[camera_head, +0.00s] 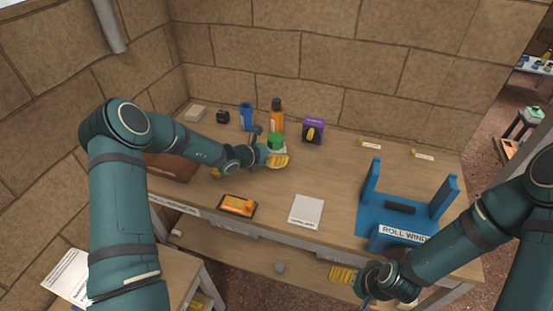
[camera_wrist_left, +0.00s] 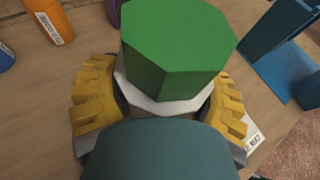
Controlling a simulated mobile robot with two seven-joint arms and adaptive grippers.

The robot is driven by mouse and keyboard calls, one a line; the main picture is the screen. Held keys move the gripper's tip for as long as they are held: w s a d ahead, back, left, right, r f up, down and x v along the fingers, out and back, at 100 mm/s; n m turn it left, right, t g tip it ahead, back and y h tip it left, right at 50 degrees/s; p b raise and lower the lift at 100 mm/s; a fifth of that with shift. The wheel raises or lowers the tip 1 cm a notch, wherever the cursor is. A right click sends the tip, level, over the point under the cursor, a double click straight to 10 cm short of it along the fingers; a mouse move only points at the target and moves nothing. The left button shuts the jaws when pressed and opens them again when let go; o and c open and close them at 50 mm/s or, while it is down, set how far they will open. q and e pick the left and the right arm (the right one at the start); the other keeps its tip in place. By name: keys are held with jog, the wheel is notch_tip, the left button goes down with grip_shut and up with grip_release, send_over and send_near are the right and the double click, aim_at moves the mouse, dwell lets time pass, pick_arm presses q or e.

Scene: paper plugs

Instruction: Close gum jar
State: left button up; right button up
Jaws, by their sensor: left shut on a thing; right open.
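The gum jar is a white jar with a green faceted lid (camera_head: 275,139) near the back middle of the bench. In the left wrist view the green lid (camera_wrist_left: 178,45) sits over the white jar body (camera_wrist_left: 165,100), and I cannot tell how tightly. My left gripper (camera_head: 277,160) is shut on the jar; its yellow fingers stand on both sides of the white body in the wrist view (camera_wrist_left: 160,108). Part of the jar is hidden by my own gripper. My right gripper (camera_head: 358,287) is open and empty, low in front of the bench's front edge.
A blue bottle (camera_head: 246,117), an orange bottle (camera_head: 277,115) and a purple box (camera_head: 314,130) stand behind the jar. A blue roll winder (camera_head: 372,212) is at the right. An orange-and-black item (camera_head: 238,205) and a white sheet (camera_head: 307,210) lie in front.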

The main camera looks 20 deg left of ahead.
pick_arm(q)
jog(key=shift+r, duration=0.15)
jog(key=o, duration=0.3)
jog(key=c, duration=0.4)
jog(key=shift+o, duration=0.2)
jog(key=s+d+r+m+g+h+b, duration=0.1)
jog(key=s+r+m+g+h+b, duration=0.1)
jog(key=s, duration=1.8)
jog(key=shift+s+d+m+g+h, duration=0.15)
jog(key=shift+d+m+g+h, duration=0.3)
jog(key=shift+m, duration=0.35)
